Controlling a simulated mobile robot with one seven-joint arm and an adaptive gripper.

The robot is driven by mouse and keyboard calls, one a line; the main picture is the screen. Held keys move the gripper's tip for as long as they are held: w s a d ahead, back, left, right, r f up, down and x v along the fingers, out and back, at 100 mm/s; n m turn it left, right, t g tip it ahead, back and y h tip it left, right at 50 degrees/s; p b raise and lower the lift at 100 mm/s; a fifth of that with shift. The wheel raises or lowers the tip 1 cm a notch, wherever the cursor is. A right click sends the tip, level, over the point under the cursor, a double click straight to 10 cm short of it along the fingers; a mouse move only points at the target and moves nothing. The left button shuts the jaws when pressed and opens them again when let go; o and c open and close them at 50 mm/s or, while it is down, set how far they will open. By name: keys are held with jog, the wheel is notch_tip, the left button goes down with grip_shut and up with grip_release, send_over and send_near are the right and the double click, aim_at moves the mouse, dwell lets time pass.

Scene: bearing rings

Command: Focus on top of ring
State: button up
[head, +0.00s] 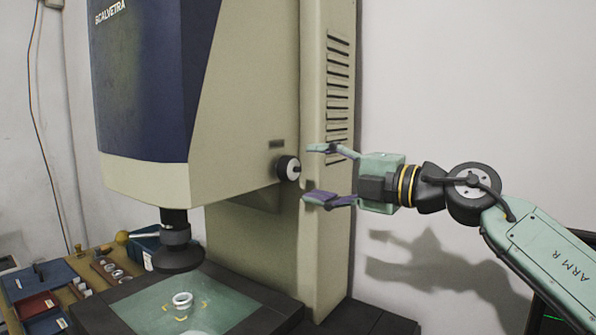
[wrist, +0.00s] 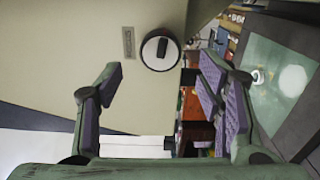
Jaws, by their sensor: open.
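A tall measuring machine (head: 240,110) with a dark blue front and beige body fills the head view's middle. A black-and-silver focus knob (head: 288,168) sticks out of its side; it also shows in the wrist view (wrist: 160,50). My gripper (head: 325,172) is open and empty, just right of the knob, with one finger above and one below its level. The fingers look apart from the knob. A pale ring (head: 182,300) sits on the greenish glass stage (head: 225,305) below the dark lens (head: 178,250); the ring is small in the wrist view (wrist: 258,76).
A wooden bench board at left holds a blue tray (head: 38,280), a red bin (head: 38,307) and several small metal parts. The vented column (head: 335,100) stands behind my gripper. The wall to the right is clear.

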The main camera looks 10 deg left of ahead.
jog(key=v, duration=0.5)
jog(key=shift+s+d, duration=0.15)
jog(key=shift+d, duration=0.1)
dwell(0.8)
